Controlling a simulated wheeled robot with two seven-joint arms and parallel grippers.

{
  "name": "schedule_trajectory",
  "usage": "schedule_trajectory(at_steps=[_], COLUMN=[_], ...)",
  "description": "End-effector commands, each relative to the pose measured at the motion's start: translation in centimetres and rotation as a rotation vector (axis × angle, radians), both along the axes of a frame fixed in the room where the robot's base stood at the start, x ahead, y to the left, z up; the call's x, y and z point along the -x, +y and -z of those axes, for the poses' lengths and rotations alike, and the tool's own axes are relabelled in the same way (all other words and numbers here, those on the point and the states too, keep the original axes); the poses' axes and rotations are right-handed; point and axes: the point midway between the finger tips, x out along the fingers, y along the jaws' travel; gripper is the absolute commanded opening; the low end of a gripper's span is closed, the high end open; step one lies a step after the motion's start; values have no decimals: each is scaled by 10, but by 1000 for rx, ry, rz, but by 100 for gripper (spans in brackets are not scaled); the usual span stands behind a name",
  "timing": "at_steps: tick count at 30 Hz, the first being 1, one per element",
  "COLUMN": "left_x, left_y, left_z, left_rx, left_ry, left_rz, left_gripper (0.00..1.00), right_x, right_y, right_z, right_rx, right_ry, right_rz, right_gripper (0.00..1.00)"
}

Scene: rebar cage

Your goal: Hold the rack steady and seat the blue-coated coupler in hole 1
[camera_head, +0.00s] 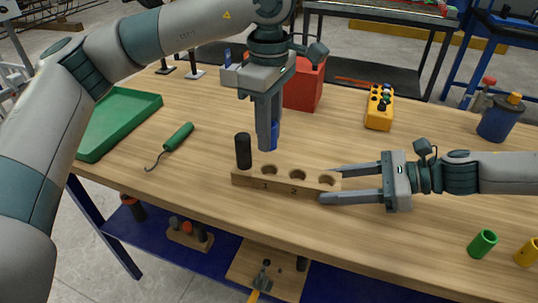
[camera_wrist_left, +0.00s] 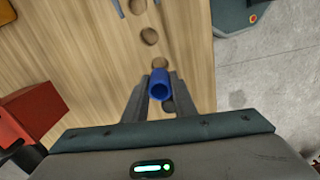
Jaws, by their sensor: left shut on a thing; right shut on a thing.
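The wooden rack (camera_head: 247,180) lies on the table with a row of round holes and the numbers 1 and 2 on its front. A black cylinder (camera_head: 243,152) stands upright at its left end. My left gripper (camera_head: 267,143) points down, shut on the blue coupler (camera_head: 274,136), above and behind the rack near hole 1 (camera_head: 269,170). In the left wrist view the coupler (camera_wrist_left: 160,86) is a hollow tube between the fingers, apart from the holes as far as I can tell. My right gripper (camera_head: 333,184) is shut on the rack's right end.
A green tray (camera_head: 120,125) and a green-handled hook tool (camera_head: 177,138) lie at left. A red box (camera_head: 305,88) and a yellow button box (camera_head: 379,107) stand behind. Green (camera_head: 482,243) and yellow (camera_head: 527,252) tubes lie at front right. A blue container (camera_head: 500,120) stands at right.

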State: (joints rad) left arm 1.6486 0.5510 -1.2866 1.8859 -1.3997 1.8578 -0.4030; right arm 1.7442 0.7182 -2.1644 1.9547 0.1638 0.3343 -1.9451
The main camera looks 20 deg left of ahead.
Motion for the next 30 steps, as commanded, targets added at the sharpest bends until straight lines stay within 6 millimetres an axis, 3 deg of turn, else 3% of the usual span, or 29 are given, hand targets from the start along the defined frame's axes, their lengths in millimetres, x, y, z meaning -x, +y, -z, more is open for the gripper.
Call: schedule_trajectory(at_steps=[5, 17, 24, 30], left_x=[0, 0, 0, 0], left_y=[0, 0, 1, 0], left_z=[18, 23, 49, 56], left_rx=[0, 1, 1, 2], left_ry=[0, -1, 0, -3], left_rz=[-1, -1, -2, -1], left_gripper=[0, 0, 0, 0], right_x=[0, 0, 0, 0], right_y=[0, 0, 0, 0], right_z=[0, 0, 0, 0], right_rx=[0, 0, 0, 0], right_ry=[0, 0, 0, 0], right_rz=[1, 1, 1, 1], right_gripper=[15, 15, 15, 15])
